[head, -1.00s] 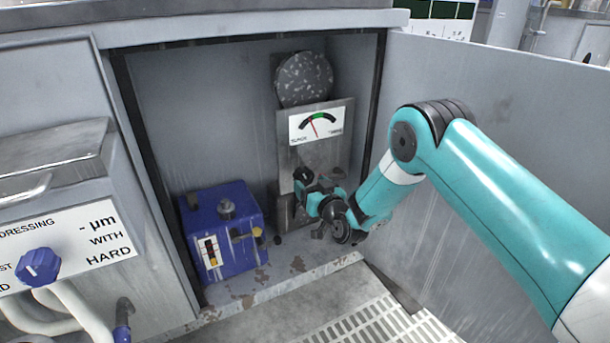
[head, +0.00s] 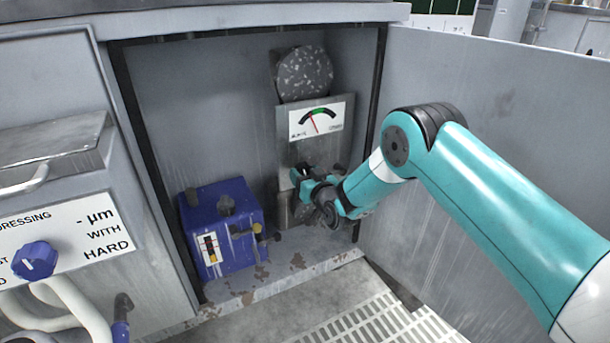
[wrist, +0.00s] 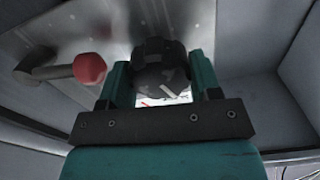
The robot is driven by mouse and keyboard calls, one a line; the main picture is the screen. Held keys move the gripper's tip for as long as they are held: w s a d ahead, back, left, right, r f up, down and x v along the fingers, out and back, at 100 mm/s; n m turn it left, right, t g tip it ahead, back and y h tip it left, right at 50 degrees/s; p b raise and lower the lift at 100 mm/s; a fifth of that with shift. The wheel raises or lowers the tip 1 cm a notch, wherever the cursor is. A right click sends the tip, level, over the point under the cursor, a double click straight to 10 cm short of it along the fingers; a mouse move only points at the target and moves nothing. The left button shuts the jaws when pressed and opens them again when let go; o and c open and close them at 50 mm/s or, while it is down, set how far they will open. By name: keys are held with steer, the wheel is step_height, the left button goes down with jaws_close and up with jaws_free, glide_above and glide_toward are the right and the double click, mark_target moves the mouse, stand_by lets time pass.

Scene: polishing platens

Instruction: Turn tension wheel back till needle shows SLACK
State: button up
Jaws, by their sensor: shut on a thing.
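The tension gauge (head: 331,124) is a white panel on a grey metal plate in the cabinet recess. Its red needle (head: 313,125) stands left of the green middle of the arc, toward the left-hand label, which is too blurred to read now. A small part of the white panel shows in the wrist view beyond the wheel. The dark, lobed tension wheel (wrist: 160,58) is between my gripper's two teal fingers, which are shut on it. In the head view my gripper (head: 303,184) is below the gauge, at the plate, and hides most of the wheel.
A blue box (head: 228,245) with small knobs stands on the recess floor to the left. A round speckled disc (head: 304,73) sits above the gauge. In the wrist view a red-ended lever (wrist: 88,68) is left of my fingers. A grey panel (head: 470,150) bounds the right.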

steer(key=shift+n, duration=0.3)
steer(key=n+b, duration=0.1)
steer(key=n, duration=0.2)
steer(key=shift+n+b, duration=0.5)
steer(key=shift+n, duration=1.6)
steer(key=o, duration=0.6)
steer(key=shift+o, duration=0.2)
steer(key=shift+s, duration=0.15)
